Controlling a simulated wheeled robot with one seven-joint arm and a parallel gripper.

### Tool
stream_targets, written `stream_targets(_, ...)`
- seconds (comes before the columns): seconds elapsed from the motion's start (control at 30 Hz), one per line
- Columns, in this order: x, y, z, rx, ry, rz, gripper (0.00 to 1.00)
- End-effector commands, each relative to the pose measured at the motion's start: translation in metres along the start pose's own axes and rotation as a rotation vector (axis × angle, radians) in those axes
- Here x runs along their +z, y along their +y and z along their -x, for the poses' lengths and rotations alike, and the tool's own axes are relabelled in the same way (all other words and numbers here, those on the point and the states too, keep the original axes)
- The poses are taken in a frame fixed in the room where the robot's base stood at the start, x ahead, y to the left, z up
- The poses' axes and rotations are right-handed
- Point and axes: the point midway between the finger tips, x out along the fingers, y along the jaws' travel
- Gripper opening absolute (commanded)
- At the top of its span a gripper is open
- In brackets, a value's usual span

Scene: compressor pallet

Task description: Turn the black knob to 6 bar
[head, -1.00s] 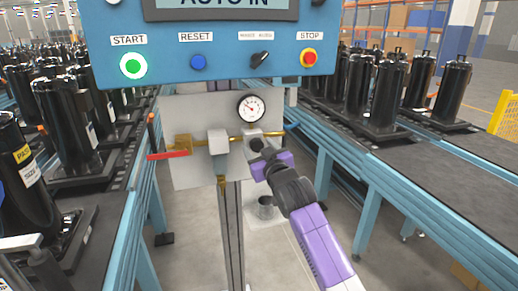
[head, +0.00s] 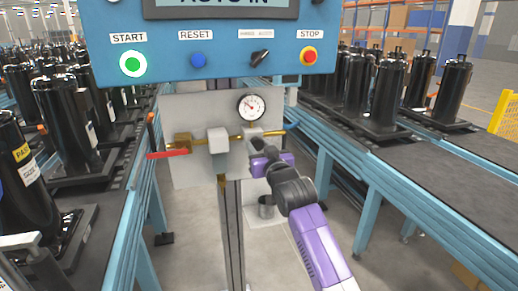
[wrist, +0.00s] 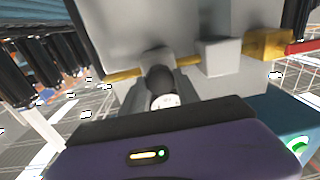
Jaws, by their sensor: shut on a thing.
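The black knob (wrist: 160,78) is on the front of the right-hand grey regulator block (head: 252,134), on the brass pipe. In the head view my gripper (head: 262,160) hides most of it. My gripper comes from the lower right, its purple body tilted, and it is shut on the knob. The round white pressure gauge (head: 251,107) is above the block. Its red needle points to the upper left, but the numbers are too small to read.
A red-handled valve (head: 170,153) is at the left end of the pipe. The blue control panel (head: 225,75) hangs close above the gauge. Conveyors with black compressors flank both sides.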

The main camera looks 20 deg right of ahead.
Motion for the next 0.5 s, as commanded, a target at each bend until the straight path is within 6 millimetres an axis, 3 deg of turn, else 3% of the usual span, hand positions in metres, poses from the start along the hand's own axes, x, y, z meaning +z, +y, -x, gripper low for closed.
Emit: stream_targets(0.5, 0.0010, -0.0016, 0.0000, 0.002, 0.014, -0.490, 0.00)
